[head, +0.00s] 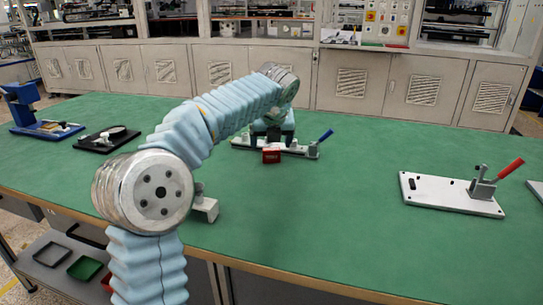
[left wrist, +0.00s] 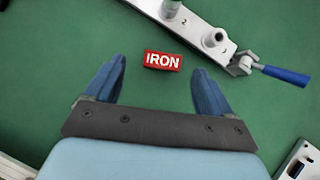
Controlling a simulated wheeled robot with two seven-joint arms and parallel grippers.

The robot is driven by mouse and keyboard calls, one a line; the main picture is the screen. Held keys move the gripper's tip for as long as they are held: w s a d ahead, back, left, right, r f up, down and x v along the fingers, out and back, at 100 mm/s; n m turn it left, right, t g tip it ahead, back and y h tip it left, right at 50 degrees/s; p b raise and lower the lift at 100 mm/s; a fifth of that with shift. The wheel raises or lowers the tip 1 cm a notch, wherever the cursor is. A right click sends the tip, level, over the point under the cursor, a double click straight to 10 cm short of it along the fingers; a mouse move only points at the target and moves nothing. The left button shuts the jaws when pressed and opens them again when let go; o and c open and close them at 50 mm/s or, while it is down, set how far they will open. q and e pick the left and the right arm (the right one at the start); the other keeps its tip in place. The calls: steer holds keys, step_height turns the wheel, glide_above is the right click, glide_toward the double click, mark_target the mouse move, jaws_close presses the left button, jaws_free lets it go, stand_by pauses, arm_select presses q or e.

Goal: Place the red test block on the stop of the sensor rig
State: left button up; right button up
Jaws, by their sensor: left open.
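The red test block (head: 271,155), marked IRON, lies on the green table top, and it also shows in the left wrist view (left wrist: 162,61). A pale plate with a blue-handled clamp (head: 311,150) lies just behind it; the wrist view shows this plate (left wrist: 205,35) with round posts and a number 2, apart from the block. I cannot tell for sure whether it is the sensor rig or which part is the stop. My left gripper (left wrist: 159,75) is open and empty, its fingers pointing towards the block, with the block between and beyond their tips. My right gripper is out of view.
A white plate with a red-handled clamp (head: 452,193) lies at the right. A dark plate (head: 106,139) and a blue stand (head: 25,110) are at the far left. The green table (head: 340,215) is clear in the middle front. Small trays (head: 84,268) sit on a shelf below.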

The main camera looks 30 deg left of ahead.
mark_target(272, 149)
arm_select(q)
steer(key=x, duration=0.5)
steer(key=shift+w+d+f, duration=0.15)
steer(key=shift+f, duration=0.15)
steer(key=shift+c, duration=0.2)
steer(key=c, duration=1.2)
steer(key=shift+r, duration=0.1)
steer(key=shift+c, duration=0.9)
steer(key=shift+r, duration=0.1)
